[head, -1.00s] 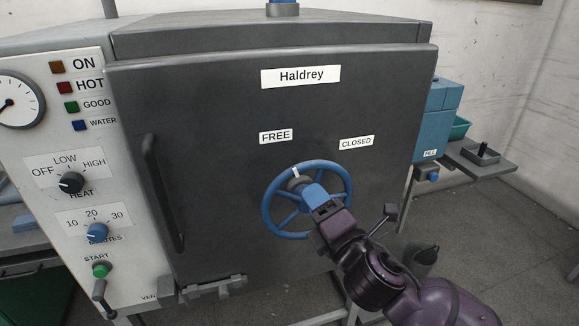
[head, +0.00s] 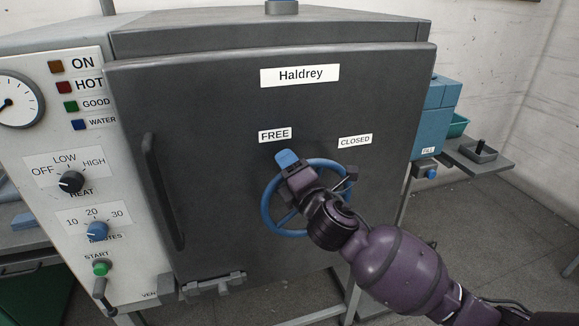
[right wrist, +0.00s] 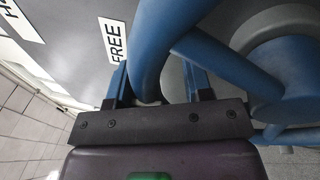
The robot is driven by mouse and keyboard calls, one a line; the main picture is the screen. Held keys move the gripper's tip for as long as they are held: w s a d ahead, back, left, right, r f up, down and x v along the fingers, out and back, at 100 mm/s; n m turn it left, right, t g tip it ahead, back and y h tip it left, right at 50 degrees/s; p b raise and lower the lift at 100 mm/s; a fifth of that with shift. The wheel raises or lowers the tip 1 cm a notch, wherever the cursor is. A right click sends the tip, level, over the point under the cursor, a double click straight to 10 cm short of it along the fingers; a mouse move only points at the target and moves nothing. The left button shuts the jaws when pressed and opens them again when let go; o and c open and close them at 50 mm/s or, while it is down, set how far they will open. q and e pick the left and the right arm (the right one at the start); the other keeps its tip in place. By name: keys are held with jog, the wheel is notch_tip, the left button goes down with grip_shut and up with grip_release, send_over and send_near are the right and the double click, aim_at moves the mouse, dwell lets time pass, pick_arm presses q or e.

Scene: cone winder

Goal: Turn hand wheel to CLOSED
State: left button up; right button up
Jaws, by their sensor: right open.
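The blue hand wheel (head: 268,212) is on the dark door below the FREE label (head: 275,135) and the CLOSED label (head: 355,141). My right gripper (head: 287,160) is at the wheel's upper left rim, just under FREE, and covers that part of the rim. In the right wrist view my right gripper (right wrist: 157,85) is open, with the wheel rim (right wrist: 150,45) passing between its two blue fingers. The wheel's white mark is hidden in the head view. My left gripper is not in view.
The dark door (head: 215,110) has a long vertical handle (head: 162,190) on its left. A control panel (head: 50,150) with knobs stands left of it. A blue box (head: 433,115) and a small shelf (head: 480,160) are on the right.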

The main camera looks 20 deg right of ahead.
jog(key=shift+c, duration=0.4)
jog(key=c, duration=0.7)
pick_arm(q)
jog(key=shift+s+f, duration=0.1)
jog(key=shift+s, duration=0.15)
pick_arm(e)
grip_shut()
